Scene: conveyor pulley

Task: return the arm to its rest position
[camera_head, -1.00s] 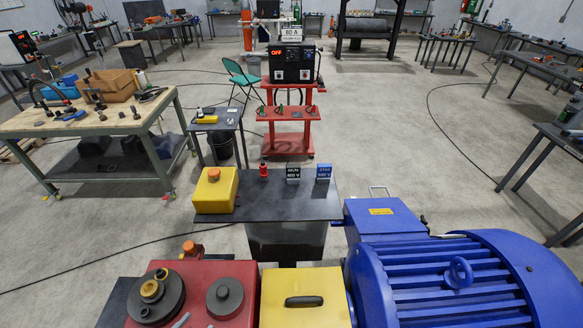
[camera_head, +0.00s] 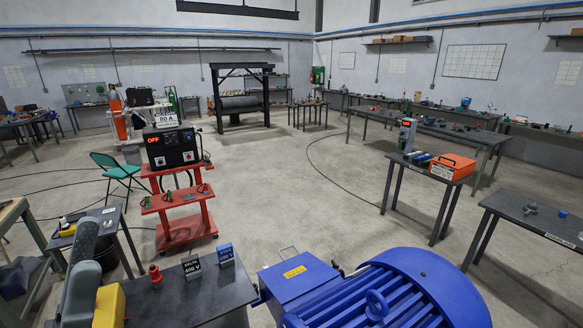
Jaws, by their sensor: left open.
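My left gripper (camera_head: 82,270) shows as grey rounded parts at the lower left of the head view, upright beside the dark table. It is open, and I see nothing held in it. Its fingertips are hard to make out at this angle. It stands just left of and behind the yellow box (camera_head: 109,304) with no clear contact. My right gripper is not in view.
A dark table (camera_head: 215,290) carries a red knob (camera_head: 155,274) and DELTA (camera_head: 191,267) and STAR (camera_head: 225,254) blocks. A blue motor (camera_head: 400,290) fills the lower right. A red welder cart (camera_head: 185,207) stands behind.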

